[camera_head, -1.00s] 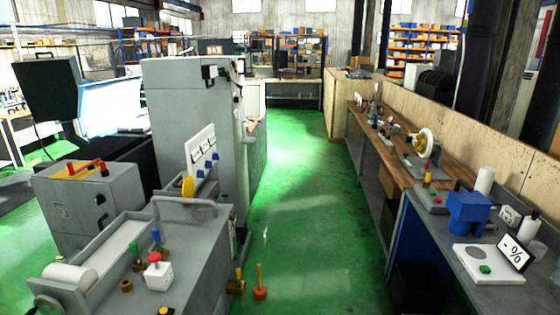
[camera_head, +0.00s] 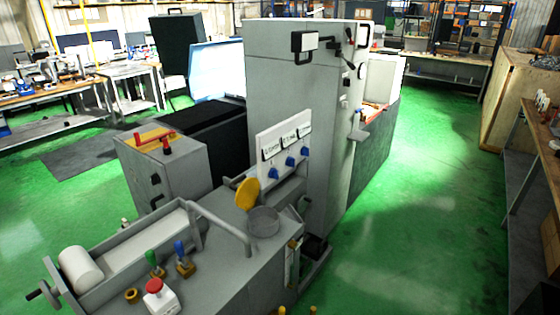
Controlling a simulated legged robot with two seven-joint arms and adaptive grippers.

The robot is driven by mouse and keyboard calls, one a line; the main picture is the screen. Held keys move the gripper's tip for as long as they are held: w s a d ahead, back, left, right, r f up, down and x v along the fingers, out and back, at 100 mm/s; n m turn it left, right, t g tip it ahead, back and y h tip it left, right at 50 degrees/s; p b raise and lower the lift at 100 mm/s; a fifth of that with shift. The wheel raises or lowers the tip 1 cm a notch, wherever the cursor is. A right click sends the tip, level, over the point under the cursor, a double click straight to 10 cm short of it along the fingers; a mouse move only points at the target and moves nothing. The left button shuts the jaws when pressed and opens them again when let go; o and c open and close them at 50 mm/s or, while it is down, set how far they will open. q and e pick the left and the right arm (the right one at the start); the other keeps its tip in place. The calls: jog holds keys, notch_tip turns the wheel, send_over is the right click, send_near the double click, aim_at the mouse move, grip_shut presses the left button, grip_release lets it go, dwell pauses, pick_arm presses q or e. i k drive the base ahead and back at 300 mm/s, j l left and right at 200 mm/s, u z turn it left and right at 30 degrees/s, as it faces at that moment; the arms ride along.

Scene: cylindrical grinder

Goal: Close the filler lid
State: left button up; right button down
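The filler lid looks to be the yellow disc (camera_head: 247,194) standing tilted up beside a short round grey filler neck (camera_head: 263,222) on top of the grey machine unit (camera_head: 225,262). The neck's top is uncovered. A white panel with blue knobs (camera_head: 284,152) stands just behind them. Neither of my grippers is in view.
A tall grey cabinet (camera_head: 290,100) rises behind the unit. A bent grey pipe (camera_head: 222,222) passes close to the neck. A red button box (camera_head: 160,296), green and blue levers (camera_head: 181,255) and a white roller (camera_head: 80,269) sit in front. Green floor (camera_head: 400,240) is clear at right.

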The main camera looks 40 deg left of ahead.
aim_at(247, 192)
jog(key=i+u, duration=0.45)
jog(key=i+l+u, duration=0.2)
jog(key=i+u, duration=0.15)
jog(key=u, duration=0.15)
jog(key=i+l+u, duration=0.3)
jog(key=u, duration=0.15)
jog(key=i+l+u, duration=0.3)
jog(key=l+u, duration=0.2)
